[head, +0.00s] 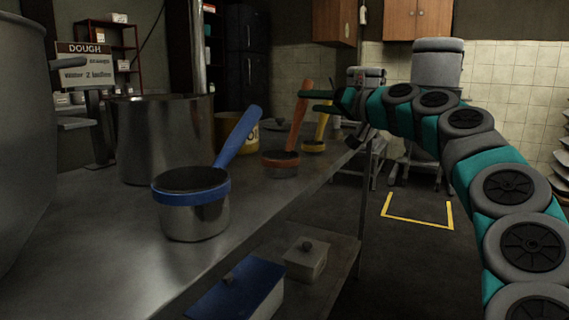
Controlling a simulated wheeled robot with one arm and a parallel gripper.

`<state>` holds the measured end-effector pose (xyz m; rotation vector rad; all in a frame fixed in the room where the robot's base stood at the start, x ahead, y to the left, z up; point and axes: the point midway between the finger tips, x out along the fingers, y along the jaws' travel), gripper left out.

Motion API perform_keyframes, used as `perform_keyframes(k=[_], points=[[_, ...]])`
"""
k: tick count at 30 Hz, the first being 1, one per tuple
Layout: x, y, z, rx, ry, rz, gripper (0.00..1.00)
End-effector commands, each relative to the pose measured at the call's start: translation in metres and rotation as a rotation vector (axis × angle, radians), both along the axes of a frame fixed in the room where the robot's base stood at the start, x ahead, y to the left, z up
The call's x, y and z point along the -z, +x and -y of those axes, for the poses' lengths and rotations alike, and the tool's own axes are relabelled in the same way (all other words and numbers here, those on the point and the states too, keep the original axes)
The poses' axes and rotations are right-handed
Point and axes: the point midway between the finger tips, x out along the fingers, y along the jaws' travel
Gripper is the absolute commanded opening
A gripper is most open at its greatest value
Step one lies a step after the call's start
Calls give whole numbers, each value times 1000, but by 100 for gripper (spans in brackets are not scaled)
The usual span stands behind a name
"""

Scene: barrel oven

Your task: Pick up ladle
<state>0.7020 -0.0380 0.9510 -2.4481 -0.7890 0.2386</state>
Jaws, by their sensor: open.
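Three ladle-like scoops stand on the metal counter (110,250). The nearest is a steel cup with a blue rim and blue handle (195,215). Behind it is one with an orange-red band and handle (281,165), and further back one with a yellow band and handle (313,147). All handles tilt up and to the right. My gripper (317,101) is open, its teal fingers pointing left at the upper part of the orange handle. The fingers overlap that handle in the picture; I cannot tell whether it lies between them or they touch it.
A large steel pot (165,140) and a yellow container (230,128) stand on the counter. A DOUGH sign (85,68) is at left. Lidded boxes (305,258) sit on the lower shelf.

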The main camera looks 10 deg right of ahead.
Motion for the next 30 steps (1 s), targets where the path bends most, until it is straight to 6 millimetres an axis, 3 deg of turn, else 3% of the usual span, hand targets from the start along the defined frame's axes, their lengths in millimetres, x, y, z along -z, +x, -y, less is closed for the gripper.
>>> perform_keyframes(k=[8, 13, 19, 27, 30], points=[[2, 14, -15, -4, 0, 0, 69], [7, 31, -35, -3, -2, -2, 69], [5, 44, -43, -3, -2, -1, 69], [5, 46, -44, -4, -1, 1, 69], [5, 46, -44, -4, -1, 1, 58]])
